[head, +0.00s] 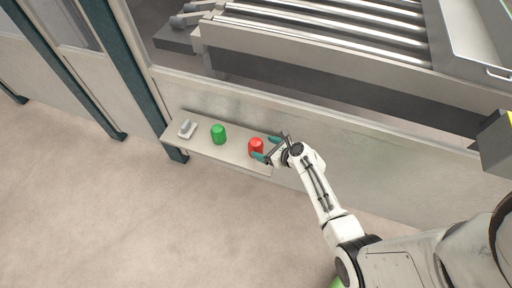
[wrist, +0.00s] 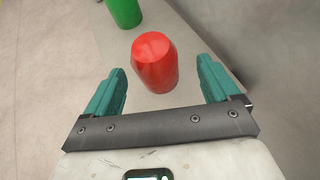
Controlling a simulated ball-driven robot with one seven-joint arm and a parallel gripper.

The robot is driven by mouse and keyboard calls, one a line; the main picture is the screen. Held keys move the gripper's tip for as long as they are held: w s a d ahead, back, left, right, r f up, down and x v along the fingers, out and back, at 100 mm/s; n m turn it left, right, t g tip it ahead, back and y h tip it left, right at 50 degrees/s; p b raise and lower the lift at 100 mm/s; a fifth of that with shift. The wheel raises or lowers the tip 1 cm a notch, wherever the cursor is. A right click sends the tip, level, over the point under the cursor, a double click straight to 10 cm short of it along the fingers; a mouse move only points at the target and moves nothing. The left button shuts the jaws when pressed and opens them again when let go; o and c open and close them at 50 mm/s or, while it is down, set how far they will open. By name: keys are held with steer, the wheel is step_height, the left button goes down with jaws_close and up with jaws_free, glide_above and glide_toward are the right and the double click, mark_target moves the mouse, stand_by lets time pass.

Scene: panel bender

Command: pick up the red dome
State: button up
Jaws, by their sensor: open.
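The red dome (head: 256,147) stands upright on a narrow grey shelf (head: 240,161), near the shelf's right end. In the wrist view the red dome (wrist: 155,62) stands ahead of my gripper, roughly centred between the two teal fingers. My gripper (head: 267,149) is open and empty, at the dome's right side in the head view. In the wrist view there is a gap between the dome and each fingertip of my gripper (wrist: 163,78). One finger partly overlaps the dome in the head view.
A green dome (head: 218,134) stands on the shelf left of the red one; it also shows in the wrist view (wrist: 125,12). A small grey object (head: 187,129) lies at the shelf's left end. A machine panel (head: 330,136) rises behind the shelf. The floor (head: 120,220) in front is clear.

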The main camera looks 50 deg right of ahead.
mark_target(261, 148)
steer(key=x, duration=0.3)
steer(key=b+x, duration=0.1)
steer(key=x, duration=0.1)
steer(key=shift+w+a, duration=0.1)
steer(key=shift+a, duration=0.2)
steer(key=c, duration=1.1)
